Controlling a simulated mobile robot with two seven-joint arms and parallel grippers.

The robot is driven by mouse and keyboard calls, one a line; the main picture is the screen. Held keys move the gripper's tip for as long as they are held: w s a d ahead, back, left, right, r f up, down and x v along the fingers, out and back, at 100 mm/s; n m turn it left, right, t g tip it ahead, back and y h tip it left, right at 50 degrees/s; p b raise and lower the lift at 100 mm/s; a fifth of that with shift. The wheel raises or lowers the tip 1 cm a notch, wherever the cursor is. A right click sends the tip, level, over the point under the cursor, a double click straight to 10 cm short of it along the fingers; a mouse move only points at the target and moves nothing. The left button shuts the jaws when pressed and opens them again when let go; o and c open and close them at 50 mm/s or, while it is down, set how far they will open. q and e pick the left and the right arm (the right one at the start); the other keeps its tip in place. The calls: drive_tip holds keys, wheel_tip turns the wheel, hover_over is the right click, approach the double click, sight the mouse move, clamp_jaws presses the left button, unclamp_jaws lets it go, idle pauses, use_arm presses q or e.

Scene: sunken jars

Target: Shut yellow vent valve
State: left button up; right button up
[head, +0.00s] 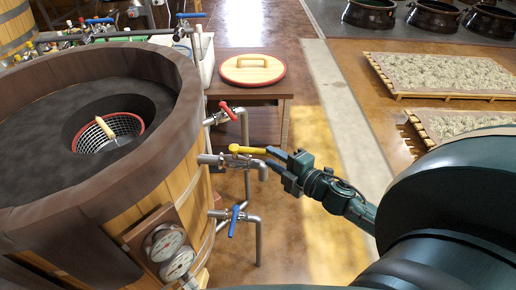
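The yellow vent valve's handle (248,150) sits on the middle metal pipe (212,159) coming out of the wooden vat's side. The handle points right, roughly along the pipe, which bends down at its end. My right gripper (274,159) is just right of the handle's free end. Its two blue-grey fingers are apart, pointing left toward the handle; whether one touches it is too small to tell. My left gripper is not in view.
A red-handled valve (227,109) is above and a blue-handled valve (234,220) below, both close by. The wooden vat (170,200) with gauges (165,243) stands left. A table with a round wooden lid (252,76) is behind.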

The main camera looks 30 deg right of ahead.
sight(257, 149)
drive_tip(key=x, duration=0.6)
drive_tip(key=shift+w+a, duration=0.15)
drive_tip(key=shift+w, duration=0.1)
drive_tip(key=shift+c, duration=0.5)
clamp_jaws()
